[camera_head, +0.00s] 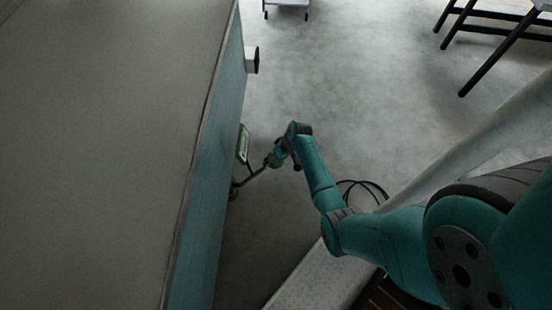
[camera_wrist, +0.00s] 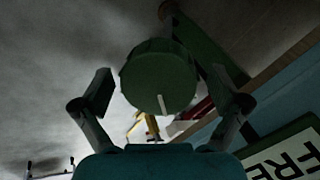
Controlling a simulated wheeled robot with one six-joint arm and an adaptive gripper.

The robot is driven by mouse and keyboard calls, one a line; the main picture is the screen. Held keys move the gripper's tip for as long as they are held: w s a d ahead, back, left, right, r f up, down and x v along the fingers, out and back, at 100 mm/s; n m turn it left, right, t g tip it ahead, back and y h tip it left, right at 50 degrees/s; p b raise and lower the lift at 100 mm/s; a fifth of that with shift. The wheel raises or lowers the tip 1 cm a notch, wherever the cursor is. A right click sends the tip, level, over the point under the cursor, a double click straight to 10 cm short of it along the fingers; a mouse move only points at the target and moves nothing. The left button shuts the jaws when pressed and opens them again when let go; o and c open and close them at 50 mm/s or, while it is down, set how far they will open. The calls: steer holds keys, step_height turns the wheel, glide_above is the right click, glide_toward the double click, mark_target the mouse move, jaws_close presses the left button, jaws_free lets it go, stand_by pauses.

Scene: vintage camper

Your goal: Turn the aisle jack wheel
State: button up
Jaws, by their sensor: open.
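The jack wheel is a dark green, ribbed round knob (camera_wrist: 158,78) with a pale line on its face, in the middle of the wrist view. My gripper (camera_wrist: 163,92) is open, with one finger on each side of the knob. Gaps show between the fingers and its rim, and I see no contact. In the head view the small green wheel (camera_head: 272,160) sits at the end of a dark rod (camera_head: 252,176) by the teal panel. My gripper (camera_head: 281,152) is right at it and partly covers it.
A green-framed sign (camera_head: 243,143) hangs on the teal panel (camera_head: 207,180); its letters "FRE" show in the wrist view (camera_wrist: 290,155). A dark bracket (camera_head: 252,60) juts from the panel. A black cable (camera_head: 365,185) lies right of my arm. Open grey floor (camera_head: 340,90) lies beyond.

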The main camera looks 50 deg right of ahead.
steer(key=v, duration=1.2)
steer(key=shift+a, duration=0.1)
steer(key=shift+a, duration=0.1)
steer(key=s+a+f+t+h, duration=0.2)
steer(key=s+a+f+h, duration=0.15)
steer(key=s+a, duration=0.45)
steer(key=s+a+r+t, duration=0.35)
steer(key=s+a, duration=0.35)
steer(key=a, duration=0.3)
steer(key=s+a+r+n+t, duration=0.1)
steer(key=s+r, duration=0.3)
steer(key=r, duration=0.5)
steer(key=s+a+r+n+t, duration=0.1)
steer(key=s+a+r+t, duration=0.2)
steer(key=r, duration=0.7)
steer(key=s+a+r+n+t, duration=0.1)
steer(key=s+a+r+t, duration=0.1)
steer(key=s+r, duration=0.5)
step_height(320, 180, up, 3)
steer(key=shift+a+f, duration=0.15)
steer(key=shift+a, duration=0.05)
